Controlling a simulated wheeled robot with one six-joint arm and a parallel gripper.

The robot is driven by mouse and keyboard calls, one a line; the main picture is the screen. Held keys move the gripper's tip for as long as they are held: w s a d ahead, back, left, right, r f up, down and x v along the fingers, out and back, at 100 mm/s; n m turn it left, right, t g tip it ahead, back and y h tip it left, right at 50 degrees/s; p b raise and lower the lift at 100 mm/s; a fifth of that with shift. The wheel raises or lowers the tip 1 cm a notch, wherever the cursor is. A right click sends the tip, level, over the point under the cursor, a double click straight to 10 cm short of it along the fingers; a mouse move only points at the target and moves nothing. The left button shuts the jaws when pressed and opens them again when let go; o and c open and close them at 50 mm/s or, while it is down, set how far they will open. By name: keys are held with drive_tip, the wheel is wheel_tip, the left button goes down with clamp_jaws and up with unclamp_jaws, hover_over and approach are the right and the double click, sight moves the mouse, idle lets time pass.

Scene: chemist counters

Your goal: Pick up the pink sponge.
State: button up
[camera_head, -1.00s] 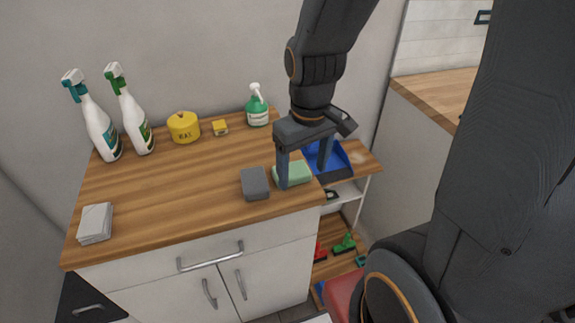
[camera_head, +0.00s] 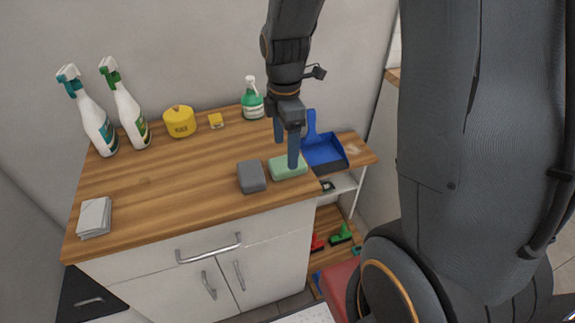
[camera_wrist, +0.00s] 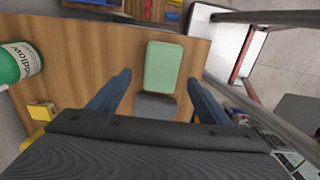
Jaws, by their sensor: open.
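No pink sponge shows in either view. A light green sponge (camera_head: 288,168) lies on the wooden counter near its front right edge; it also shows in the wrist view (camera_wrist: 164,66). A dark grey sponge (camera_head: 251,177) lies just left of it and shows in the wrist view (camera_wrist: 156,106). My gripper (camera_head: 286,155) is open and empty, pointing down at the green sponge. One finger overlaps the green sponge in the head view; I cannot tell if they touch. In the wrist view both sponges appear between the lines of my gripper's fingers (camera_wrist: 160,79).
Two white spray bottles (camera_head: 97,123), a yellow tin (camera_head: 180,122), a small yellow block (camera_head: 216,121) and a green spray bottle (camera_head: 252,103) stand at the back. A blue dustpan (camera_head: 323,150) lies right. White cloths (camera_head: 95,218) lie front left. The counter's middle is clear.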

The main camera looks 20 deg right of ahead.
drive_tip(key=f, duration=0.1)
drive_tip(key=f+p, duration=0.1)
drive_tip(key=f, duration=0.1)
drive_tip(key=shift+s+d+f, duration=0.25)
drive_tip(key=shift+f, duration=0.85)
drive_tip(key=c, duration=1.2)
drive_tip(key=shift+w, duration=0.1)
wheel_tip(320, 180, up, 10)
drive_tip(key=b, duration=0.1)
